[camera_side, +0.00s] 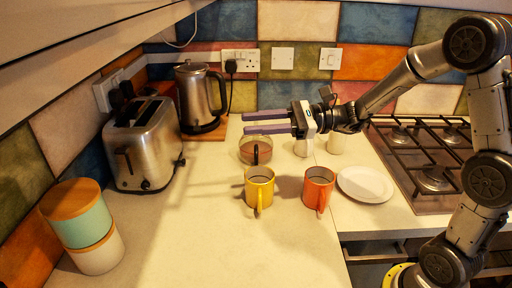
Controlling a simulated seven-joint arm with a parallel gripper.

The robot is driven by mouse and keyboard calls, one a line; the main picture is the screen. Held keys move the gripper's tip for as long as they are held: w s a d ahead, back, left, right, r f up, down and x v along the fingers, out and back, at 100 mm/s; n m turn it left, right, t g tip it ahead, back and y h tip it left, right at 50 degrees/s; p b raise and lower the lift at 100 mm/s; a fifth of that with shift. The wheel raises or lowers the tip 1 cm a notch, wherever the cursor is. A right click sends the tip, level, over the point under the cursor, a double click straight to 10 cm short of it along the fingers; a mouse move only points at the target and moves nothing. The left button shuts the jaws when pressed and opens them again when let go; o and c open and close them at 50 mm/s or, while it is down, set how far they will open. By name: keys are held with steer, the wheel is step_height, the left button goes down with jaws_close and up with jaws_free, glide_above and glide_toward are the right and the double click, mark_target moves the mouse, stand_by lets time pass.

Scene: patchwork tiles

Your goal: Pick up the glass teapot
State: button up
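The glass teapot (246,152) stands on the worktop behind the yellow mug. It is see-through, with reddish-brown contents and a dark handle that faces the camera. My gripper (245,123) points left, with its two purple fingers apart and nothing visible between them. In the picture the fingers are just above the teapot; the exact height and depth gap cannot be told.
A yellow mug (259,187) and an orange mug (318,188) stand in front. White cups (303,147) and a white plate (365,184) are right. A toaster (143,145), kettle (196,98) and canister (80,222) stand left. The front worktop is clear.

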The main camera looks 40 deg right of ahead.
steer(key=w+d+f+m+t+h, duration=0.35)
steer(key=w+d+f+m, duration=0.2)
steer(key=d, duration=0.25)
steer(key=m+h, duration=0.1)
steer(key=m, duration=0.1)
glide_above(255, 159)
steer(key=d+v, duration=0.1)
steer(key=v, duration=0.4)
step_height(255, 159, down, 7)
steer(key=shift+t, duration=0.45)
steer(key=f, duration=0.4)
steer(key=w+a+f, duration=0.1)
steer(key=f, duration=0.2)
steer(key=shift+w+a, duration=0.1)
steer(key=shift+w, duration=0.05)
steer(key=shift+x, duration=3.35)
jaws_close()
steer(key=shift+r, duration=0.15)
